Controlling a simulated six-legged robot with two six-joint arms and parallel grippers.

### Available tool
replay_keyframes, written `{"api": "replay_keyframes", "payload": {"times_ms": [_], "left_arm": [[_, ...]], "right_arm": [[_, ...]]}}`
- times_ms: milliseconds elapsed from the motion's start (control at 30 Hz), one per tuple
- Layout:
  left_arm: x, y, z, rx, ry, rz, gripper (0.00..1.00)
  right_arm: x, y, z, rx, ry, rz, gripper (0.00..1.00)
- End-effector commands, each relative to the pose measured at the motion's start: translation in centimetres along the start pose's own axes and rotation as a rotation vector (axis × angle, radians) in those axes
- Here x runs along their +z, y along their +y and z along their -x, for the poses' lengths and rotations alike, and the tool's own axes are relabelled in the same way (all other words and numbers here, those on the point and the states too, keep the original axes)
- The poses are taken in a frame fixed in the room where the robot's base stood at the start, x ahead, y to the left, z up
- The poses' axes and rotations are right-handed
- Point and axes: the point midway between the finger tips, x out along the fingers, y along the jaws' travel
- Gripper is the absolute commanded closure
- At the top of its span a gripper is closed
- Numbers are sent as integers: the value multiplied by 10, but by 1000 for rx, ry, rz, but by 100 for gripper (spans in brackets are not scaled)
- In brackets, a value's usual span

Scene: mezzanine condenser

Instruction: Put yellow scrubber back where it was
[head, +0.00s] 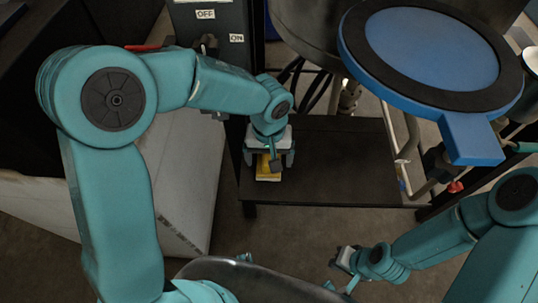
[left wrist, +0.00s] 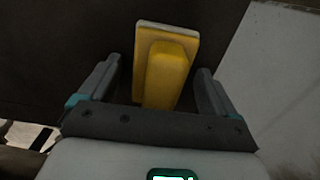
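The yellow scrubber (head: 268,174) is at the left end of a dark low table, partly hidden under my left gripper (head: 270,163) in the head view. In the left wrist view the scrubber (left wrist: 168,68) shows a flat pad with a raised yellow handle block. It lies between the two fingers of my left gripper (left wrist: 158,85), which are apart, with a gap on each side. Whether it rests on the table is hard to tell. My right gripper (head: 343,262) is low at the bottom right, away from the scrubber; its fingers are too small to read.
The dark table top (head: 340,165) is clear right of the scrubber. A blue round lid (head: 435,55) with a handle overhangs at the upper right. A white box (head: 185,165) stands left of the table. A dark panel with OFF and ON labels (head: 205,14) is behind.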

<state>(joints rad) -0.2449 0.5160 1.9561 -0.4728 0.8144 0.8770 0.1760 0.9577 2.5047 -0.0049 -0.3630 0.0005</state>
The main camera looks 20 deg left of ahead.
Motion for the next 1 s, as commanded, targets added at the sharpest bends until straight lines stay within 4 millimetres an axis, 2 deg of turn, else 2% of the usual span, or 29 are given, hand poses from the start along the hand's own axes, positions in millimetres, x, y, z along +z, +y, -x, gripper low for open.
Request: {"api": "replay_keyframes", "payload": {"times_ms": [200, 333, 700, 833, 1000], "left_arm": [[0, 0, 1, 0, 0, 0, 9], [0, 0, 10, 1, 3, 0, 9], [-1, 1, 93, 3, 4, 0, 9], [0, 1, 112, 1, 3, 0, 9], [0, 0, 123, 0, 0, 0, 9]], "right_arm": [[0, 0, 1, 0, 0, 0, 100], [0, -2, 5, 0, 1, 0, 100], [0, -4, 12, 0, 0, 0, 100], [0, -5, 14, 0, 0, 0, 100], [0, -5, 14, 0, 0, 0, 100]]}}
